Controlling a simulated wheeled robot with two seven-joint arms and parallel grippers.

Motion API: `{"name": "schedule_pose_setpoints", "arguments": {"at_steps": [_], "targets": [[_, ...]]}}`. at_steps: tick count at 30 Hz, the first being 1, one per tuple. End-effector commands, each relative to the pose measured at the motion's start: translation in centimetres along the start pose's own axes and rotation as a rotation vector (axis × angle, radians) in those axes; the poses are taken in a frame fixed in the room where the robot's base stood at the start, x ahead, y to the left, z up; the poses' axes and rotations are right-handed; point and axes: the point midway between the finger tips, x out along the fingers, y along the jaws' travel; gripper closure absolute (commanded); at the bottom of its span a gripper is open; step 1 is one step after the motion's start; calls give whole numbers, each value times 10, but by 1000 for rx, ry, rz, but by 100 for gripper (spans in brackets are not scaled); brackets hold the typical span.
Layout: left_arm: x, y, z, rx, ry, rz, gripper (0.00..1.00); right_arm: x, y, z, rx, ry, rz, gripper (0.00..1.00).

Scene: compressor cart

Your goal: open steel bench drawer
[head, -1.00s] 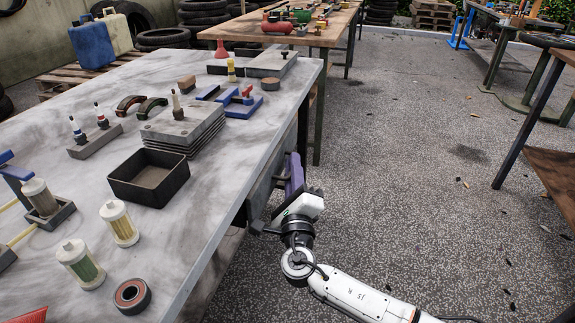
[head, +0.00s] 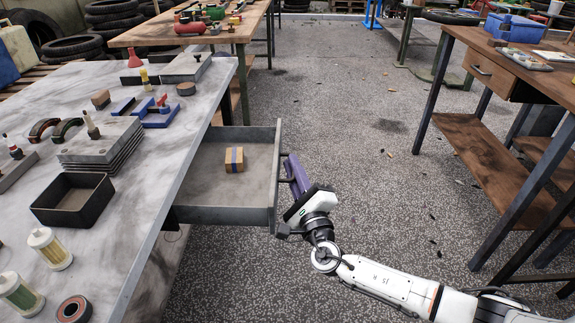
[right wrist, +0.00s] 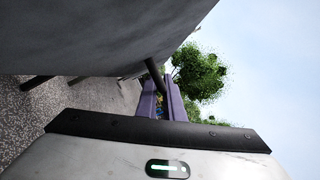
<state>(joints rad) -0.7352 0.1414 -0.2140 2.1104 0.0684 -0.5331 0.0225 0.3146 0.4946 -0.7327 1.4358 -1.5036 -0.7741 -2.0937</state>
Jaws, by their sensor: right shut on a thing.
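The steel bench drawer (head: 226,215) stands pulled out from the right side of the steel-topped bench (head: 150,200). A small brown box with a dark band (head: 235,160) lies inside it. My right gripper (head: 292,172), with purple fingers, is at the drawer's outer front face, shut on the drawer handle (head: 284,155). The fingers hide most of the handle. In the right wrist view the fingers (right wrist: 161,104) sit on either side of the dark handle bar (right wrist: 154,74), with the grey drawer front above them. My left gripper is not in view.
A black open tray (head: 75,199), stacked grey plates (head: 100,145) and filter cartridges (head: 48,248) stand on the bench top. A wooden bench with its own drawer (head: 490,70) stands at the right. The speckled floor between the benches is mostly clear.

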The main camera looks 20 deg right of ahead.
Motion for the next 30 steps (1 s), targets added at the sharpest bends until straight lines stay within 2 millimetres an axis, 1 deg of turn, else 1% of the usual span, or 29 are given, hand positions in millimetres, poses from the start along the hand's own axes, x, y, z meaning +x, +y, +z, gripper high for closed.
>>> {"name": "schedule_pose_setpoints", "arguments": {"at_steps": [13,14,15,23,26,28,30], "targets": [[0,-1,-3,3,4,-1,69,-3,0,-4,0,-2,6,100],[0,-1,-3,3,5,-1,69,-3,0,-4,0,-2,6,91],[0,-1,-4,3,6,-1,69,-3,-1,-4,0,-2,5,85],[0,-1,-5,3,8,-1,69,-2,-2,-4,0,0,2,85],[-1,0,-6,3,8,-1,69,-7,-2,-4,0,0,3,85],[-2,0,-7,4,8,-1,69,-14,-2,-4,1,0,4,85],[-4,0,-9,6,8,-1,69,-26,-2,-4,1,1,6,85]]}}
